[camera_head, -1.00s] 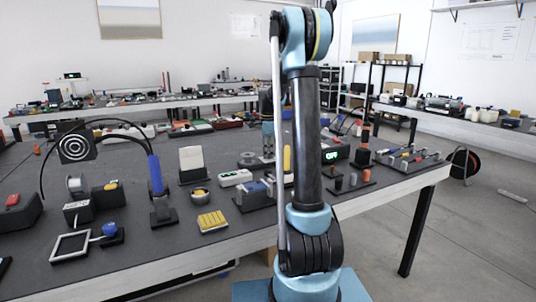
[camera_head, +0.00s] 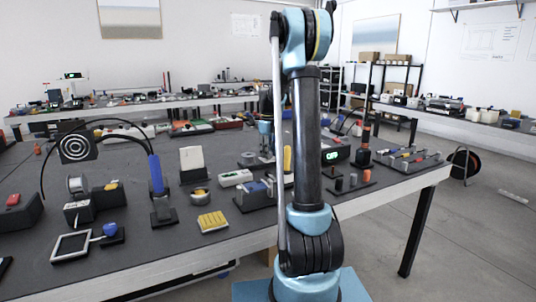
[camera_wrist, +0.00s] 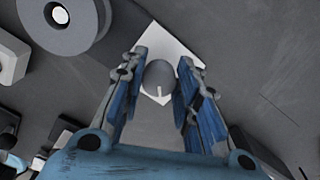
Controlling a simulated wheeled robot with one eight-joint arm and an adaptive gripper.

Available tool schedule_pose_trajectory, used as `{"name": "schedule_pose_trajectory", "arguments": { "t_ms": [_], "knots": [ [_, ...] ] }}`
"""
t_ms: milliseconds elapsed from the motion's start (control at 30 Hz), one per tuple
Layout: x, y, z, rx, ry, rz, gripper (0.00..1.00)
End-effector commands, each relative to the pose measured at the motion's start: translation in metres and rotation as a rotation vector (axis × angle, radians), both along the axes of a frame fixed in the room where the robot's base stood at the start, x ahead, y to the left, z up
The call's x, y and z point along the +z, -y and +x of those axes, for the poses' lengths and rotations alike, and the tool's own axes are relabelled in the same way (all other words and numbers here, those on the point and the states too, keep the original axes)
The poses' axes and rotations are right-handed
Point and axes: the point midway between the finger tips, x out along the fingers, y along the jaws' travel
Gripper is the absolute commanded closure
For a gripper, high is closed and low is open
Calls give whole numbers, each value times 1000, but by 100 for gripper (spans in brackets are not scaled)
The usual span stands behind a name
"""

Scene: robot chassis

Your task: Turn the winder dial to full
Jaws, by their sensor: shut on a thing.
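The winder dial, a round grey knob (camera_wrist: 158,76) with a white pointer line, shows in the wrist view on a pale square plate (camera_wrist: 167,40). Its pointer line faces the near side of the picture, toward my palm. My gripper (camera_wrist: 162,64) is shut on the knob, with one blue and grey finger on each side. In the head view my gripper (camera_head: 266,152) is low over the table, partly behind my own arm, and the dial itself cannot be made out there.
A grey ring-shaped disc (camera_wrist: 65,20) lies close by at upper left in the wrist view. In the head view a box with a green lit display (camera_head: 332,156) stands right of my arm.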

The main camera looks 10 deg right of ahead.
Motion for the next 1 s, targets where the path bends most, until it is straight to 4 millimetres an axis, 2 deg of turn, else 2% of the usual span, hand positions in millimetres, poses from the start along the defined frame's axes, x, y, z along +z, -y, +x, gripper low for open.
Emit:
{"name": "schedule_pose_trajectory", "arguments": {
  "t_ms": [500,533,600,1000],
  "knots": [
    [0,1,1,-24,3,-1,95],
    [0,1,1,-24,3,-1,69],
    [0,1,1,-24,2,-2,53],
    [2,1,0,-23,0,-1,51]
  ]
}}
